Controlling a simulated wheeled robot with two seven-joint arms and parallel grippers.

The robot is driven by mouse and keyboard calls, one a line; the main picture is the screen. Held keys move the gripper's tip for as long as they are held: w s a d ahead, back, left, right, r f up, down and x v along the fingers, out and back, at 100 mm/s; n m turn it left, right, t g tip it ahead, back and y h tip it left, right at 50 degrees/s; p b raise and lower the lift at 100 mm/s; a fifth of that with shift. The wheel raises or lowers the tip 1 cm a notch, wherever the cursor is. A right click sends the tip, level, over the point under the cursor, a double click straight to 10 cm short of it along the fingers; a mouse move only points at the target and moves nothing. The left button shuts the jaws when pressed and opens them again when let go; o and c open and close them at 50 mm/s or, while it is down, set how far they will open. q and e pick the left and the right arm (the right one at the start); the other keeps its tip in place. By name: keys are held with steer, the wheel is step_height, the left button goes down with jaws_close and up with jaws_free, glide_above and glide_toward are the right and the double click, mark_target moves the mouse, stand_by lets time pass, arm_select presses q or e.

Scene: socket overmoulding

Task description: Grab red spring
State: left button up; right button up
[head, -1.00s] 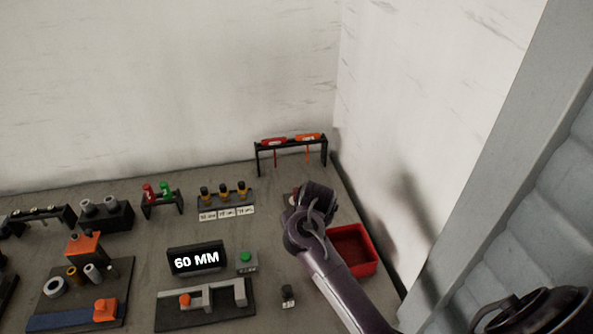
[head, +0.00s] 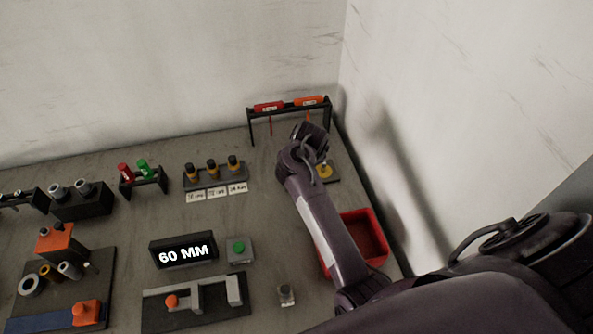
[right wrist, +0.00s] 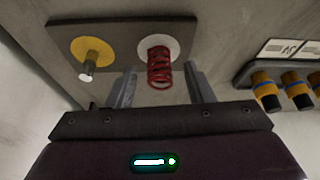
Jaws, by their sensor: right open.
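The red spring (right wrist: 160,68) shows in the right wrist view, on a white disc (right wrist: 158,46) set on a grey plate (right wrist: 120,33). My right gripper (right wrist: 161,72) is open, with one finger to each side of the spring in that view. Neither finger visibly touches it, and I cannot tell how deep the spring lies between them. In the head view my right wrist (head: 307,150) is over the back right of the table and hides the spring. My left gripper is not in view.
A yellow disc with a peg (right wrist: 90,53) is beside the spring on the same plate. A black rack with red and orange tools (head: 290,104) stands just behind my wrist. A red bin (head: 375,238) is in front, near the right wall. Yellow-and-black parts (head: 212,170) stand to the left.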

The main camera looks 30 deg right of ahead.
steer(key=shift+x, duration=0.75)
steer(key=shift+w+f, duration=0.15)
steer(key=shift+f, duration=0.1)
steer(key=c, duration=0.5)
jaws_close()
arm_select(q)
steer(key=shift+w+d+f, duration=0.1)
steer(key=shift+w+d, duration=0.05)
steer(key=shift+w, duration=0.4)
arm_select(e)
steer(key=shift+r, duration=0.2)
